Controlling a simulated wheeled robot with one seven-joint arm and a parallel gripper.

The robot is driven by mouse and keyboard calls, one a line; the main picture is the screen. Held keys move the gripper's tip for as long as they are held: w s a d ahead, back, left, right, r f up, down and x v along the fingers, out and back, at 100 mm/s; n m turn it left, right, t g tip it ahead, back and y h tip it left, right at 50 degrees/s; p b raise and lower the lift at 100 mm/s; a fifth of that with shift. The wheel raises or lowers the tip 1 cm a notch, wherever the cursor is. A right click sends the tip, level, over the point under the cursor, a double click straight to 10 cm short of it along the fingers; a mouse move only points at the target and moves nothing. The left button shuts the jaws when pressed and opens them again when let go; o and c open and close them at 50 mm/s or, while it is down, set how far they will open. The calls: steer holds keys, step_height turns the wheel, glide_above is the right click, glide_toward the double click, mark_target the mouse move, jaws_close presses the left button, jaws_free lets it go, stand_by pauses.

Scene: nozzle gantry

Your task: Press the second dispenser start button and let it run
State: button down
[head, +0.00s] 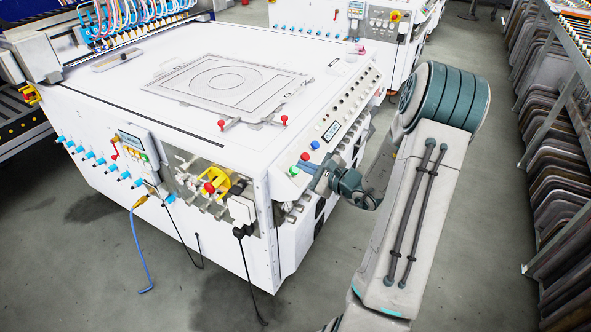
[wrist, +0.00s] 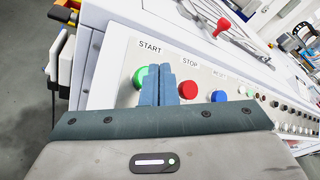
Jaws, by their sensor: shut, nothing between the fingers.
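A white machine (head: 95,130) with a sloped control panel (head: 345,120) stands in front of me. The panel carries a green button (head: 293,170), a red button (head: 304,156) and a blue button (head: 314,144). In the wrist view the green button (wrist: 138,78) sits under the label START, the red button (wrist: 187,89) under STOP. My gripper (head: 310,168) is at the near end of the panel. Its shut, empty fingers (wrist: 162,72) cover the right part of the green button, between START and STOP. I cannot tell whether they touch it.
Another white machine (head: 380,25) with its own buttons stands behind. A rack of stacked trays (head: 565,150) lines the right side. Red-handled clamps (head: 250,124) stand on the near machine's top. A blue cable (head: 136,240) and black cords hang at its front.

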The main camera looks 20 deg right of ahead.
stand_by(0.7)
steer(key=shift+w+a+f+b, duration=0.2)
steer(key=shift+f+b, duration=0.15)
steer(key=shift+b, duration=0.25)
